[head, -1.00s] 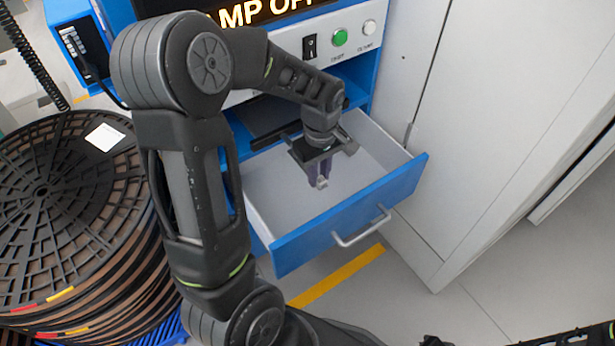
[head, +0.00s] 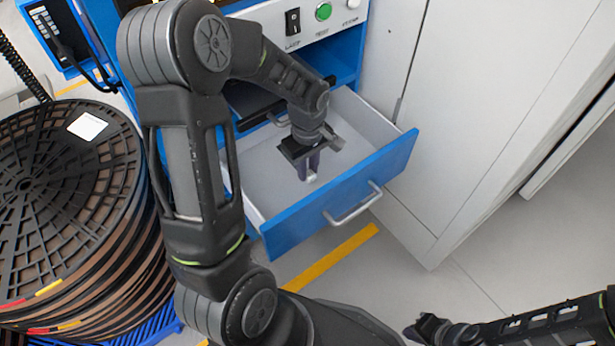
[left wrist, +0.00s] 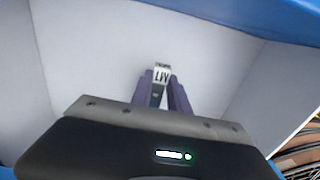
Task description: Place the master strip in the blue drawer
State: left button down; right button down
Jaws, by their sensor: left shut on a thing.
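The blue-fronted drawer (head: 300,222) is pulled open, and its grey-white inside shows in the head view. My left gripper (head: 309,176) points down inside the drawer's opening. Its purple fingers are shut on a small piece with a white label, the master strip (left wrist: 161,75), seen in the left wrist view with dark letters on it. The strip sticks out at the fingertips above the drawer's floor; I cannot tell whether it touches the floor. The left gripper (left wrist: 164,90) hides part of the strip. In the head view my right arm shows at the lower right, but its fingers are not clear.
A stack of dark reels (head: 60,200) stands at the left. A grey cabinet (head: 480,120) stands close to the drawer's right. The drawer's handle (head: 353,207) sticks out at the front. The panel with buttons (head: 310,30) is above the drawer.

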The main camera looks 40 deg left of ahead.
pick_arm(q)
jog(key=shift+f+b, duration=0.6)
jog(key=shift+f, duration=1.25)
jog(key=shift+f, duration=0.25)
jog(key=c, duration=1.3)
grip_release()
jog(key=shift+r, duration=0.1)
jog(key=shift+o, duration=0.2)
jog(key=shift+r, duration=0.1)
jog(key=shift+r, duration=0.3)
notch_tip(320, 180, up, 12)
jog(key=p, duration=0.3)
jog(key=shift+f, duration=0.25)
